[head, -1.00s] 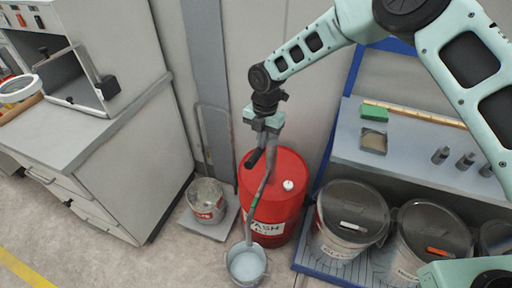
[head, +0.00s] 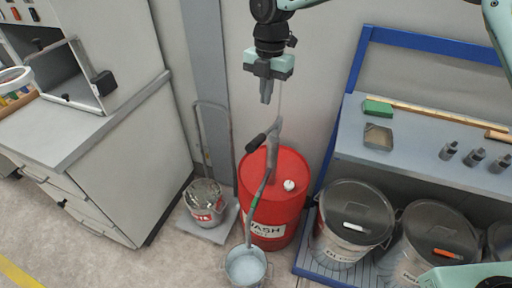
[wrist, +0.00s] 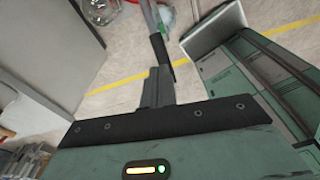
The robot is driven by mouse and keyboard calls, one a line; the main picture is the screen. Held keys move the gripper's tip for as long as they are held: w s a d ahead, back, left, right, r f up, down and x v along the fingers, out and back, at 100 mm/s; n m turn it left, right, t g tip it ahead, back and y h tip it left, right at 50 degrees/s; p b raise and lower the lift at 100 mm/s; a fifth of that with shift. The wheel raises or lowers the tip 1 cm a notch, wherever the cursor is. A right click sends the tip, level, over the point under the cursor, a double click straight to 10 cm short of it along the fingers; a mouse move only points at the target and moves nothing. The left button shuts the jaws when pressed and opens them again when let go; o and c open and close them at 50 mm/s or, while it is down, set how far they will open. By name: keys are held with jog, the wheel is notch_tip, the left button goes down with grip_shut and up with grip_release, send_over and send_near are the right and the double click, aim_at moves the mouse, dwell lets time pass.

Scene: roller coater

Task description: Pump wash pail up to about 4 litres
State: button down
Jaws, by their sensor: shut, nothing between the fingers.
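The wash pail (head: 246,268) stands on the floor in front of the red wash drum (head: 275,195). Pale liquid shows in it, but I cannot read its level. A grey hand pump (head: 275,150) stands on the drum, with a dark handle (head: 256,143) sticking out to the left. Its hose (head: 258,200) with a green band runs down into the pail. My gripper (head: 265,100) is shut and empty, above the pump and apart from it. In the wrist view the shut fingers (wrist: 158,88) point toward the dark handle (wrist: 161,48).
Another metal pail (head: 205,203) stands on a grey platform left of the drum. Lidded buckets (head: 352,212) stand on a blue-edged rack at the right, below a shelf with a green block (head: 378,107). A grey cabinet (head: 110,150) is at the left.

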jog(key=shift+w+d+r+b, duration=0.15)
jog(key=shift+r+b, duration=0.15)
jog(key=shift+r, duration=1.85)
jog(key=s+d+f+m+b, duration=0.1)
jog(key=s+d+m+b, duration=0.25)
jog(key=s+m, duration=1.6)
jog(key=s+d+f+m, duration=0.1)
jog(key=s+d, duration=0.3)
jog(key=s, duration=0.3)
jog(key=s+d+f+m+t, duration=0.1)
jog(key=s+d+f+m, duration=0.1)
jog(key=s+d, duration=0.2)
jog(key=s, duration=0.3)
jog(key=shift+s+f, duration=0.25)
jog(key=shift+s, duration=0.15)
jog(key=shift+d, duration=0.1)
